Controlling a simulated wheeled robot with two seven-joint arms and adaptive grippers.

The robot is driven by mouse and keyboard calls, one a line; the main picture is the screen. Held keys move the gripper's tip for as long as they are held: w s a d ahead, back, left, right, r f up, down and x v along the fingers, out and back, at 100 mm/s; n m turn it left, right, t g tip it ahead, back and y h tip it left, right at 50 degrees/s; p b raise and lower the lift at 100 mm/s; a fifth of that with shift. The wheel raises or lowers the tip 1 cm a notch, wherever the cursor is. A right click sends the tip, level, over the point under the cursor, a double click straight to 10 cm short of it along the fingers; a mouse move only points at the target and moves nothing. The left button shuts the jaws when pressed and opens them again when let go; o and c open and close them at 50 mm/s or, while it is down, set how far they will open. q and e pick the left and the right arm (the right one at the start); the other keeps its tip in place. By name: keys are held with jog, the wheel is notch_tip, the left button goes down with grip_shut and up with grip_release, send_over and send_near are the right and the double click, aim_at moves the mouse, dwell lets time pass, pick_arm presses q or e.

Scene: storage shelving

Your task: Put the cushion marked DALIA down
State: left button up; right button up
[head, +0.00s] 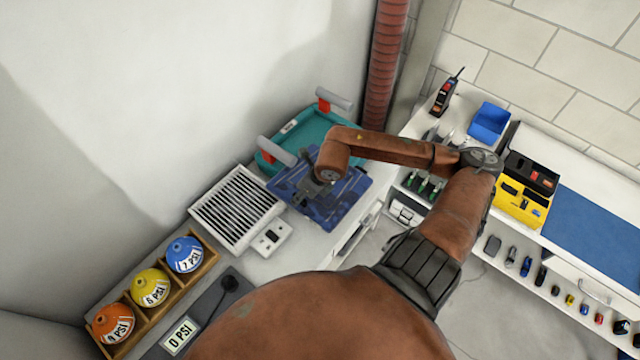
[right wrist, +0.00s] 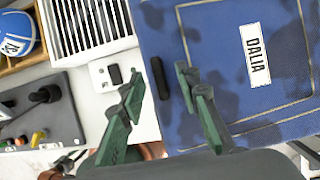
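The blue cushion (head: 345,208) lies at the counter's right part, just in front of a teal tray (head: 312,130) and overlapping it in the head view. In the right wrist view the cushion (right wrist: 215,35) fills the right side, its white DALIA label (right wrist: 255,54) readable. A short black tab (right wrist: 160,77) shows at its left edge. My right gripper (head: 322,180) is over the cushion; in the wrist view its green fingers (right wrist: 160,84) are spread, one either side of the tab, with gaps showing. Whether the cushion touches the counter is unclear. My left gripper is out of view.
Left of the cushion are a white slatted vent box (head: 238,208) and a small white switch box (head: 271,237). Further left stand a wooden rack (head: 205,240) with PSI-marked balls and a grey 0 PSI panel (head: 205,310). Tool shelves (head: 520,275) are at right.

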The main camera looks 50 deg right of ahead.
jog(key=shift+f, duration=0.1)
jog(key=c, duration=0.8)
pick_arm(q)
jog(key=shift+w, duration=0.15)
pick_arm(e)
grip_shut()
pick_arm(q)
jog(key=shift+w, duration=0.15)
